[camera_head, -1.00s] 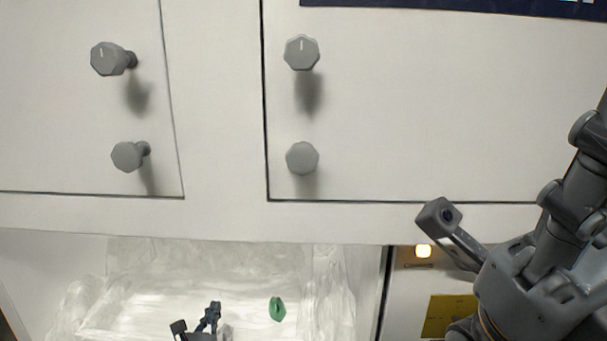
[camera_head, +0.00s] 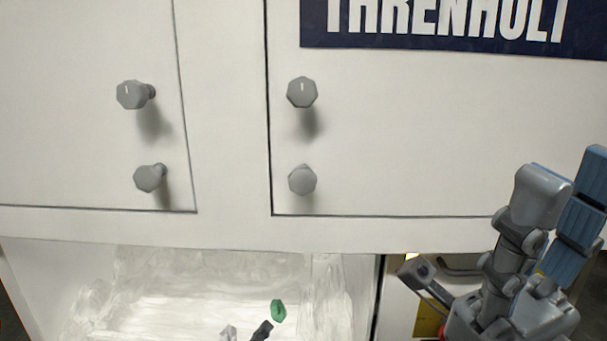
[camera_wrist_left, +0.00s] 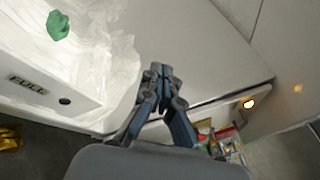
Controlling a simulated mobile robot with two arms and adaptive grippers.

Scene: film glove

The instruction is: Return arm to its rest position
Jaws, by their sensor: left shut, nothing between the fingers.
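My left gripper (camera_head: 262,330) shows only as a small dark part at the bottom edge of the head view, over the lower opening of the white cabinet. In the left wrist view its fingers (camera_wrist_left: 160,72) are together with nothing between them. They are beside the white-lined bin, apart from the green item in it.
A crumpled green item (camera_head: 278,311) lies on the white liner (camera_head: 190,275); it also shows in the left wrist view (camera_wrist_left: 58,25). The white cabinet (camera_head: 400,150) has several grey knobs. The bin's front (camera_wrist_left: 40,88) reads "FULL". Colourful items (camera_wrist_left: 225,140) lie lower right.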

